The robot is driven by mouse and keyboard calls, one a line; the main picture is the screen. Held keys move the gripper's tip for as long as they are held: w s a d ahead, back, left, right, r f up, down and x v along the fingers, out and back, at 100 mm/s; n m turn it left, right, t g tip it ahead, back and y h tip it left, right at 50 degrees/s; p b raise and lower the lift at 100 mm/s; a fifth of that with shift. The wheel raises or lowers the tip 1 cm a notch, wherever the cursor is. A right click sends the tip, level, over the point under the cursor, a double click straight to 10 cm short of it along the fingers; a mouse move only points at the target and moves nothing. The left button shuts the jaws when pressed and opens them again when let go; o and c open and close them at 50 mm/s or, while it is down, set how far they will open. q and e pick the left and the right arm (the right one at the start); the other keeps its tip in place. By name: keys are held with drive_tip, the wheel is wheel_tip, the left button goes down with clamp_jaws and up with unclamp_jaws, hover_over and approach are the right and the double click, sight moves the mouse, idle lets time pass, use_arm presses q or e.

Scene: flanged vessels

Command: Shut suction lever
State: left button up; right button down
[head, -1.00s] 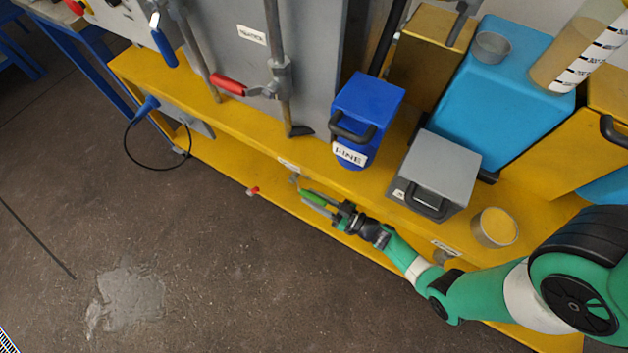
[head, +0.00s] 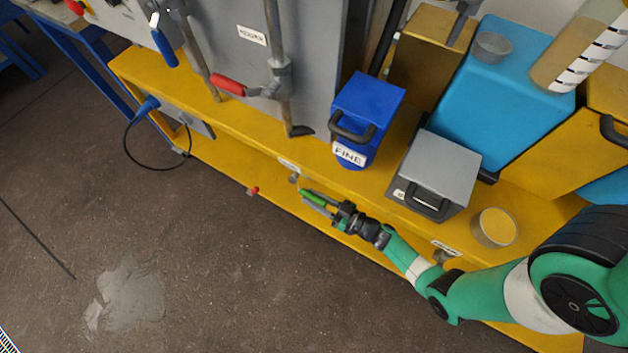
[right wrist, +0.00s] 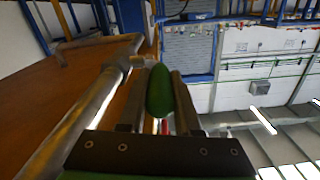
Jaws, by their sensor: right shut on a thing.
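A green lever handle (head: 318,196) shows at the front edge of the yellow bench, in the lower middle of the head view. My right gripper (head: 320,204) is shut on it. In the right wrist view the green handle (right wrist: 160,92) lies between the two grey fingers of my gripper (right wrist: 162,98), in line with them. A grey metal pipe (right wrist: 110,90) runs beside the left finger. Most of the lever's base and valve is hidden, and I cannot read a label on it. My left gripper is not in view.
A red-handled lever (head: 229,85) and a blue-handled lever (head: 165,47) sit on pipes at the upper left. A blue FINE box (head: 368,100), a grey box (head: 446,165) and a yellow-filled cup (head: 495,227) stand on the yellow bench (head: 240,115). The floor in front is clear.

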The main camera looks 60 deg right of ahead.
drive_tip(key=shift+f, duration=0.15)
drive_tip(key=shift+a+f+t, duration=0.1)
drive_tip(key=shift+f+t, duration=0.2)
drive_tip(key=shift+f, duration=0.05)
drive_tip(key=shift+f+t, duration=0.15)
drive_tip(key=shift+t, duration=0.15)
drive_tip(key=c, duration=0.6)
unclamp_jaws()
